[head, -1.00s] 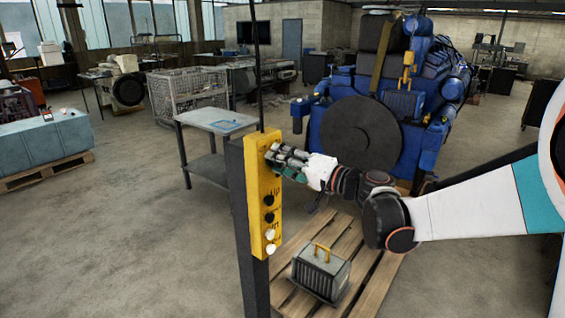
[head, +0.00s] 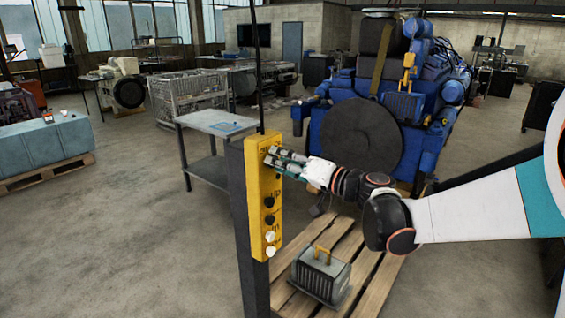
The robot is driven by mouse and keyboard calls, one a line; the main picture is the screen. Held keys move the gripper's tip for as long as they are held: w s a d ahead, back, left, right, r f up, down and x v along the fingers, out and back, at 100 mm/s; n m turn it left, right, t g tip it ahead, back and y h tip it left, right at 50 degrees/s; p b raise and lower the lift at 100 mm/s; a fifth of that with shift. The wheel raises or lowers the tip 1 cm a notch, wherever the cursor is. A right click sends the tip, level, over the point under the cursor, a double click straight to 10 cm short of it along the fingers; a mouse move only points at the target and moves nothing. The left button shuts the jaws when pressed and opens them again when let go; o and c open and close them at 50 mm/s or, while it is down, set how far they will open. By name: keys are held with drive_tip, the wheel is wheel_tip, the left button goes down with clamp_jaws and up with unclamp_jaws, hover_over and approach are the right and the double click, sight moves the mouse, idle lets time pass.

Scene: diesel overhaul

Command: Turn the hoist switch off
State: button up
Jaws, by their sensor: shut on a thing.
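A yellow hoist control box (head: 264,228) is fixed upright on a dark post (head: 241,220) in the middle of the head view. Black buttons (head: 269,202) and white buttons (head: 271,238) run down its lower face. My gripper (head: 271,155) reaches in from the right with its fingertips at the upper part of the box. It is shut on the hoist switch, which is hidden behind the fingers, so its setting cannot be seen.
A grey ribbed part with a yellow handle (head: 321,272) sits on a wooden pallet (head: 366,256) below my arm. A large blue engine (head: 435,130) stands behind. A grey table (head: 207,120) is behind the post.

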drive_tip(key=o, duration=1.1)
drive_tip(key=shift+c, duration=0.2)
drive_tip(key=v, duration=1.2)
drive_tip(key=s+d+f+g+h+b, duration=0.25)
drive_tip(key=s+f+h, duration=0.25)
drive_tip(key=s+f, duration=0.35)
drive_tip(key=s+d+f+g+h+b, duration=0.1)
drive_tip(key=s+f+g+h+b, duration=0.15)
drive_tip(key=s+f+h, duration=0.45)
drive_tip(key=s+d+f+m+t+h+b, duration=0.1)
drive_tip(key=s+d+f, duration=0.3)
drive_tip(key=s, duration=0.5)
drive_tip(key=d+h+b, duration=0.1)
drive_tip(key=d, duration=0.1)
drive_tip(key=shift+d+f+b, duration=0.3)
drive_tip(key=shift+b, duration=0.05)
